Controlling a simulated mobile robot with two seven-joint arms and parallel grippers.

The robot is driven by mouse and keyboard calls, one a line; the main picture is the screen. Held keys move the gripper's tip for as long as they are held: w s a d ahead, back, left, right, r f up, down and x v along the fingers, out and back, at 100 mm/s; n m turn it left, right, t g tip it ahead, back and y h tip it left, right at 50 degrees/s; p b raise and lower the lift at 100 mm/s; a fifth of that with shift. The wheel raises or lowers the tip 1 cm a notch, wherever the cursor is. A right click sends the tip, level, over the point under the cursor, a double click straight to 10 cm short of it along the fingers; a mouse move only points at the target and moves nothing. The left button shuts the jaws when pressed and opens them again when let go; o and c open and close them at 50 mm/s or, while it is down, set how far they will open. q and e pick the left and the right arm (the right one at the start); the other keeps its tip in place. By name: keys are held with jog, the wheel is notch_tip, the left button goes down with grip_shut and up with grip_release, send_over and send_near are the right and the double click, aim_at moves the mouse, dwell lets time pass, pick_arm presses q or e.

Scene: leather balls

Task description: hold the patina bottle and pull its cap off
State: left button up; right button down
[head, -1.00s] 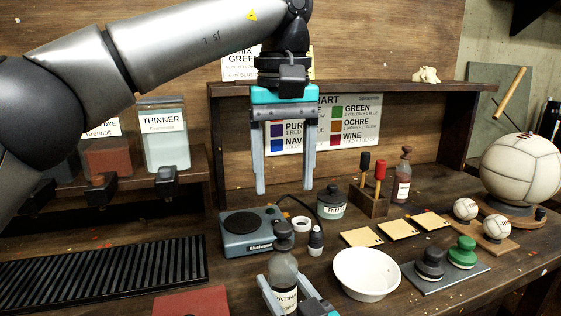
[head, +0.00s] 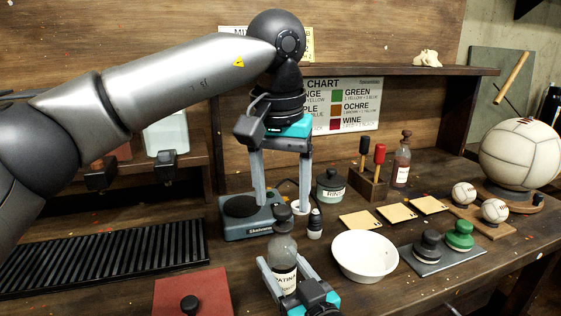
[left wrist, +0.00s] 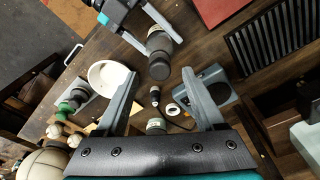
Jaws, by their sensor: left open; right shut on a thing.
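The patina bottle (head: 284,262) is clear with a white label and a dark cap (head: 282,217). It stands upright at the front middle of the bench. My right gripper (head: 281,277) is shut around the bottle's body at the label. My left gripper (head: 283,211) is open and empty, pointing down, above and behind the bottle; I cannot tell its exact distance from the cap. In the left wrist view the cap (left wrist: 160,72) lies beyond the two open fingers (left wrist: 163,105), and the bottle (left wrist: 158,42) is held by my right gripper.
A white bowl (head: 364,255) is close on the right. A red mat (head: 205,290) lies at the front left. The shelf (head: 400,70) runs along the back.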

aim_at(282, 208)
pick_arm(q)
jog(key=shift+w+f, duration=0.2)
jog(key=shift+f, duration=1.5)
grip_shut()
jog(key=shift+r, duration=0.2)
jog(key=shift+r, duration=0.95)
jog(key=shift+r, duration=2)
pick_arm(e)
jog(key=shift+c, duration=0.2)
grip_release()
